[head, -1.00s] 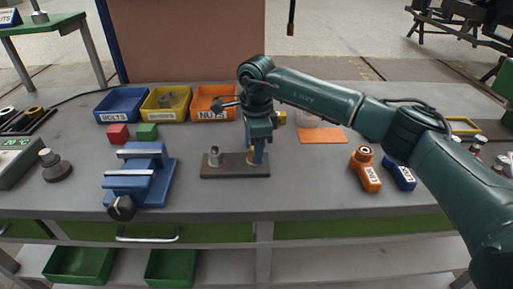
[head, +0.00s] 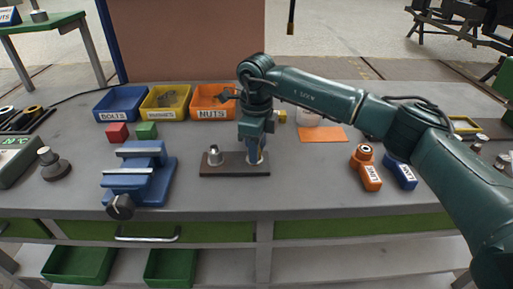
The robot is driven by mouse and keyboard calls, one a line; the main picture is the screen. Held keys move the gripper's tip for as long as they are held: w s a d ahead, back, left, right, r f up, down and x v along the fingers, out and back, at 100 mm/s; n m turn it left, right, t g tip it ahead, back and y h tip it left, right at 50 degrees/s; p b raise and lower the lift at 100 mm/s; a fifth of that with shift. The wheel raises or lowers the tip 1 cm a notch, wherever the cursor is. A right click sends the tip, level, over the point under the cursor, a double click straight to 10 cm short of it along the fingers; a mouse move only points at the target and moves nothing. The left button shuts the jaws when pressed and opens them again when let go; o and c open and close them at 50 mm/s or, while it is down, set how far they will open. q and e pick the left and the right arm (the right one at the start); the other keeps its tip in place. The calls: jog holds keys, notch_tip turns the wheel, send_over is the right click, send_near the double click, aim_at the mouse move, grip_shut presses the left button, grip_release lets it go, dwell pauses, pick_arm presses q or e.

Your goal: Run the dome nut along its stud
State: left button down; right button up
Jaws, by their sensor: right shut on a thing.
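A dark brown base plate (head: 234,170) lies on the bench and bears two stud positions. At its left end stands a silver stud or nut piece (head: 214,156), upright and clear of the gripper. My right gripper (head: 256,158) points straight down over the plate's right end, its fingers shut on the dome nut there. The fingers hide most of that nut and its stud, so I cannot tell how far along the stud it sits. My left gripper is not in view.
A blue vise (head: 148,178) stands left of the plate. Blue, yellow and orange bins (head: 211,114) stand behind. Red and green blocks (head: 146,131) sit by the vise. The bench front before the plate is clear.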

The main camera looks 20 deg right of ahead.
jog(key=m, duration=0.4)
jog(key=shift+r+m, duration=0.1)
jog(key=shift+m, duration=0.2)
jog(key=m, duration=0.4)
jog(key=shift+a+m, duration=0.15)
jog(key=shift+m, duration=0.15)
jog(key=m, duration=0.3)
jog(key=shift+a+r+m, duration=0.1)
jog(key=shift+m, duration=0.2)
jog(key=m, duration=0.4)
jog(key=shift+m, duration=0.3)
jog(key=m, duration=0.3)
jog(key=shift+w+a+r+m, duration=0.1)
jog(key=shift+w+m, duration=0.05)
jog(key=shift+m, duration=0.15)
jog(key=shift+o, duration=0.2)
jog(key=m+p, duration=0.1)
jog(key=m, duration=0.3)
jog(key=shift+w+m, duration=0.1)
jog(key=shift+m, duration=0.2)
jog(key=m+p, duration=0.1)
jog(key=m, duration=0.3)
jog(key=shift+w+a, duration=0.1)
jog(key=shift+m+p, duration=0.4)
jog(key=shift+m, duration=1.1)
jog(key=shift+c, duration=0.2)
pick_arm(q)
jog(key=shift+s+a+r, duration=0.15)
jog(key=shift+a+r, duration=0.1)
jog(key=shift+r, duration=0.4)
